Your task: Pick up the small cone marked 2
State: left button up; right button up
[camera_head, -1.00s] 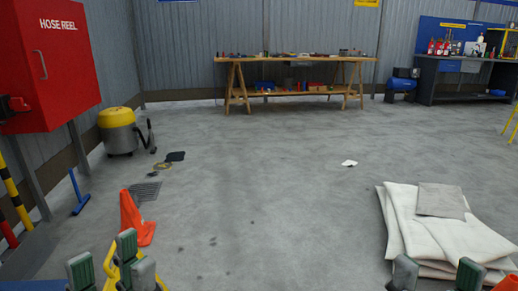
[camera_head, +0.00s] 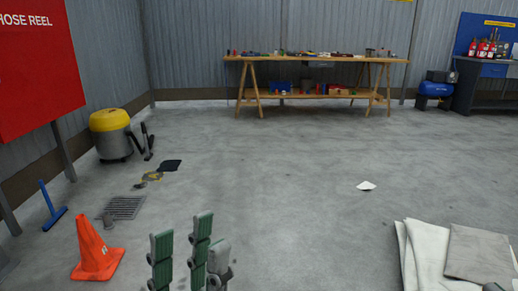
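A small orange cone (camera_head: 95,252) stands upright on the floor at the lower left. It has a small pale mark on its side, too small to read. My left gripper (camera_head: 186,252) is at the bottom, to the right of the cone and apart from it. Its green-padded fingers point up with a gap between them and nothing held. Only a small dark tip of my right gripper (camera_head: 495,287) shows at the bottom right, over the white sheets; its fingers are mostly out of view.
Folded white sheets (camera_head: 425,250) with a grey cloth (camera_head: 478,252) lie at the lower right. A floor drain (camera_head: 123,207), a blue squeegee (camera_head: 52,208) and a yellow-topped vacuum (camera_head: 112,135) are at the left. A wooden workbench (camera_head: 315,95) stands at the back.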

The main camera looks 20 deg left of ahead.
aim_at(99, 262)
jog(key=i+u, duration=0.3)
jog(key=u, duration=0.15)
jog(key=i+u, duration=0.35)
jog(key=u, duration=0.15)
jog(key=i+l+u, duration=0.15)
jog(key=i+u, duration=0.15)
jog(key=u, duration=0.15)
jog(key=i+l+u, duration=0.25)
jog(key=u, duration=0.2)
jog(key=i+l+u, duration=0.15)
jog(key=u, duration=0.25)
jog(key=i+l+u, duration=0.25)
jog(key=u, duration=0.15)
jog(key=i+l+u, duration=0.25)
jog(key=u, duration=0.2)
jog(key=i+l+u, duration=0.1)
jog(key=l+u, duration=0.3)
jog(key=i+l+u, duration=0.1)
jog(key=l+u, duration=0.3)
jog(key=i+l+u, duration=0.3)
jog(key=l, duration=0.25)
jog(key=i, duration=0.05)
